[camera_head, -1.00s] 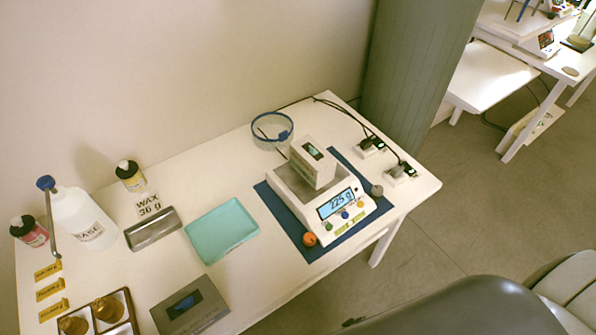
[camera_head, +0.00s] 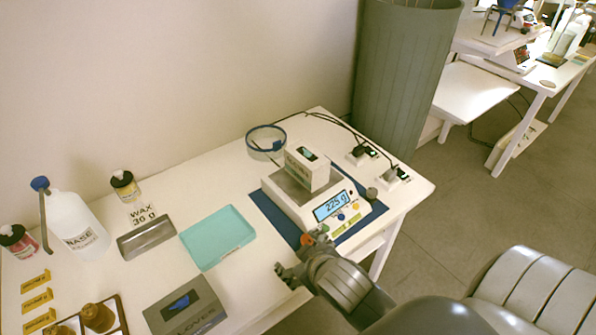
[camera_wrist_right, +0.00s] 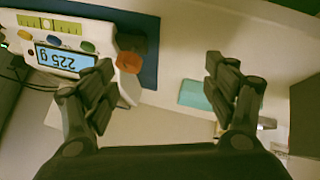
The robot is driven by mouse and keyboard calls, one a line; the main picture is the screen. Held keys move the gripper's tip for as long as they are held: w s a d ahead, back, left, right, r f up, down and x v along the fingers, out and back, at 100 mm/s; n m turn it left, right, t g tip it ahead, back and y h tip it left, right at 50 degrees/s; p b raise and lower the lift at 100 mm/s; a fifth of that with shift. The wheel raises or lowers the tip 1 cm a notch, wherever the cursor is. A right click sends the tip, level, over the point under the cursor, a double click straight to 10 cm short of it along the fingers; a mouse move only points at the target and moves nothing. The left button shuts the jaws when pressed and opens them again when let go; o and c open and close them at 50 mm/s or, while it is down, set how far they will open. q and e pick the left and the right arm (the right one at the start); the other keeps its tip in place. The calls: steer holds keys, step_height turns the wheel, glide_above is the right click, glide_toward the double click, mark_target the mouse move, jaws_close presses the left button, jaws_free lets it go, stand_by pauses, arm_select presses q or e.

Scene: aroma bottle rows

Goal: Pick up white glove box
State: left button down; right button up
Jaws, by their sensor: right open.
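The white glove box (camera_head: 307,168) stands upright on the pan of the white scale (camera_head: 334,209), which reads 225 g. My right gripper (camera_head: 297,254) is at the table's front edge, in front of the scale and below the box in the head view. It is open and empty, with its fingers spread apart in the right wrist view (camera_wrist_right: 160,68). The scale's display (camera_wrist_right: 66,60) is beside the left finger there. The white box does not show in the wrist view. My left gripper is not in view.
The scale stands on a blue mat (camera_head: 270,210). A teal tray (camera_head: 217,237) lies left of it, with a grey GLOVES box (camera_head: 185,308) in front. A blue-rimmed clear container (camera_head: 266,141) stands behind. Plugs and cables (camera_head: 362,154) are at right. Bottles stand far left.

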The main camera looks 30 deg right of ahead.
steer(key=w+a+r+n+t+y, duration=0.15)
steer(key=w+r+n+t, duration=0.35)
steer(key=w+r+t, duration=0.75)
steer(key=w+a+r+n+g+y, duration=0.2)
steer(key=a+r+n+y, duration=0.45)
steer(key=r+n, duration=0.2)
steer(key=w+a+r+n+g+y, duration=0.2)
steer(key=a+r+n+y, duration=0.45)
steer(key=r+n, duration=0.2)
steer(key=n+g+h, duration=1.2)
glide_toward(308, 155)
steer(key=shift+w+a, duration=0.55)
steer(key=shift+a, duration=0.1)
steer(key=shift+d+f+h, duration=0.15)
steer(key=shift+d+h, duration=0.1)
steer(key=shift+d, duration=0.15)
steer(key=shift+g, duration=0.25)
steer(key=p+x, duration=0.1)
steer(key=x, duration=0.4)
steer(key=shift+w+f, duration=0.1)
steer(key=shift+f, duration=0.05)
steer(key=x, duration=0.2)
steer(key=p+x, duration=0.1)
steer(key=x, duration=0.1)
steer(key=shift+s+f, duration=0.15)
steer(key=shift+s, duration=0.05)
steer(key=shift+w+f+p, duration=0.2)
steer(key=shift+f+p, duration=0.1)
steer(key=shift+f, duration=0.2)
